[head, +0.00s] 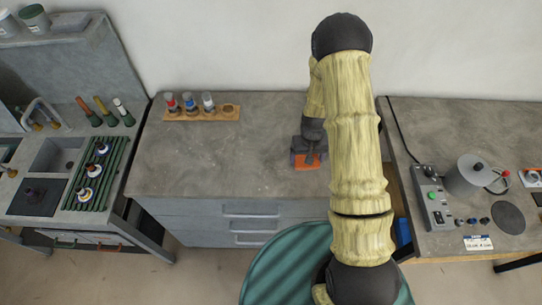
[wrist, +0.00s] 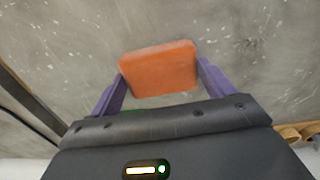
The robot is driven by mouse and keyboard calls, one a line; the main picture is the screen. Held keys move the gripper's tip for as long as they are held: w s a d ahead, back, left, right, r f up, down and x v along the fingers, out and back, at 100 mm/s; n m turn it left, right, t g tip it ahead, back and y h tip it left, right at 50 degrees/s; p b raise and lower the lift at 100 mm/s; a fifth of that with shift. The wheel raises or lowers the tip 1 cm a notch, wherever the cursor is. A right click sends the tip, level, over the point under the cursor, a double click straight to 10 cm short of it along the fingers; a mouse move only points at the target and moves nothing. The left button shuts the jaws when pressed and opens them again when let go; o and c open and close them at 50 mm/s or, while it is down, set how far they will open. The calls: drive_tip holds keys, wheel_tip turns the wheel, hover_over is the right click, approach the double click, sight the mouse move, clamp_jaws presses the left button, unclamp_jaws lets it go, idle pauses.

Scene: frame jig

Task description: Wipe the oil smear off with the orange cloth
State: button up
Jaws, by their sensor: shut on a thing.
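The orange cloth (wrist: 158,70) looks like a thick orange block in the wrist view. My gripper (wrist: 160,78) is shut on it, with a purple finger at each side. In the head view my gripper (head: 307,156) is low over the right part of the middle grey worktop, and the orange cloth (head: 306,163) shows below it. I cannot tell whether the cloth touches the worktop. I cannot make out an oil smear in either view; my arm hides part of the worktop's right side.
The middle worktop (head: 200,170) is mostly clear. A wooden rack (head: 200,114) with several small bottles stands at its back. A sink bench with a green slatted rack (head: 101,177) is at left. A right bench holds a control box (head: 433,198) and a grey cylinder (head: 466,174).

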drive_tip(key=s+a+r+n+p, duration=0.1)
drive_tip(key=a+r+n+p, duration=0.2)
drive_tip(key=a, duration=0.3)
drive_tip(key=s+a+r+n+p, duration=0.2)
drive_tip(key=a+r+n+p, duration=0.1)
drive_tip(key=a+p, duration=0.3)
drive_tip(key=shift+s+a+n, duration=0.3)
drive_tip(key=shift+n, duration=0.2)
drive_tip(key=shift+w, duration=0.15)
